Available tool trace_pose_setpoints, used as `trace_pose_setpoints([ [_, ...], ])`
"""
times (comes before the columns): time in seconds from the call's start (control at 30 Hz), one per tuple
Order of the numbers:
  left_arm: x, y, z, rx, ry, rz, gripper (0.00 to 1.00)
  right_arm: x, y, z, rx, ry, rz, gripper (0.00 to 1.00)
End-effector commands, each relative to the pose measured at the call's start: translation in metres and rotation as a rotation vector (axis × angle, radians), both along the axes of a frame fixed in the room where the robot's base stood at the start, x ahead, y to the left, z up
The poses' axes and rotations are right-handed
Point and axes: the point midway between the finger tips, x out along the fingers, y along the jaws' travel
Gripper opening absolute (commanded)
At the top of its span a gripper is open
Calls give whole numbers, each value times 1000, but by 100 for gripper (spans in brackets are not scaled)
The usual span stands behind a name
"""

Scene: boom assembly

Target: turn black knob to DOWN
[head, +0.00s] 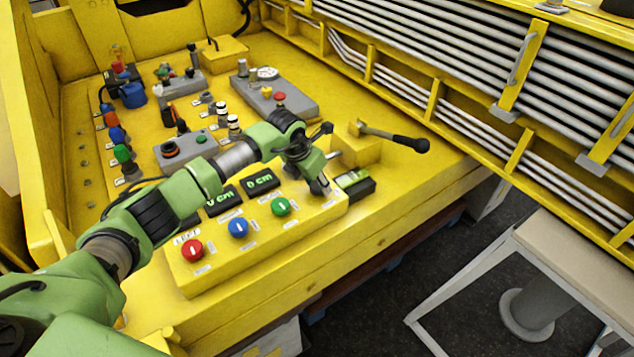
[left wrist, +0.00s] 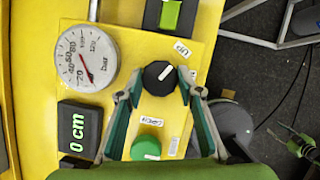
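The black knob (left wrist: 159,78) is round with a white pointer line, on the yellow panel in the left wrist view. The line slants up and to the right, roughly towards the UP label (left wrist: 182,48). My left gripper (left wrist: 160,80) is open, with one finger on each side of the knob. The right finger looks very close to it; I cannot tell whether it touches. In the head view my left gripper (head: 319,190) points down at the right end of the button panel and hides the knob. No DOWN label is readable.
A green knob (left wrist: 146,148) sits just below the black knob, between the fingers. A pressure gauge (left wrist: 87,58) and a "0 cm" display (left wrist: 78,128) are to the left. A black box with a green top (head: 355,185) and a black-handled lever (head: 395,139) stand nearby.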

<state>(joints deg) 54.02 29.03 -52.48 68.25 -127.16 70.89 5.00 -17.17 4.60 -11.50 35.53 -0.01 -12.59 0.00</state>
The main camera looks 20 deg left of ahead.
Motion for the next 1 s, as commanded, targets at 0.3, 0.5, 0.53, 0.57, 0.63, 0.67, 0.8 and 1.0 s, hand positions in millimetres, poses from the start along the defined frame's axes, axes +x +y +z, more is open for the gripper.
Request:
trace_pose_setpoints([
  [0.3,1,1,-2,0,-2,-38,12,0,2,-11,1,-1,-2,40],
  [0.5,2,2,-6,0,-3,-144,12,1,1,-36,1,-1,-2,40],
  [0.53,2,2,-6,0,-3,-166,12,0,1,-41,1,-1,-2,40],
  [0.57,2,2,-6,0,-4,-190,12,1,1,-46,1,-1,-2,40],
  [0.63,3,2,-6,0,-5,-250,12,1,1,-58,1,-1,-2,40],
  [0.67,3,3,-7,-1,-4,-277,12,0,1,-64,1,-1,-2,40],
  [0.8,3,3,-7,0,-4,-409,12,0,1,-87,1,-1,-2,40],
  [1.0,4,3,-5,-2,-4,-599,12,0,1,-115,1,0,-2,40],
])
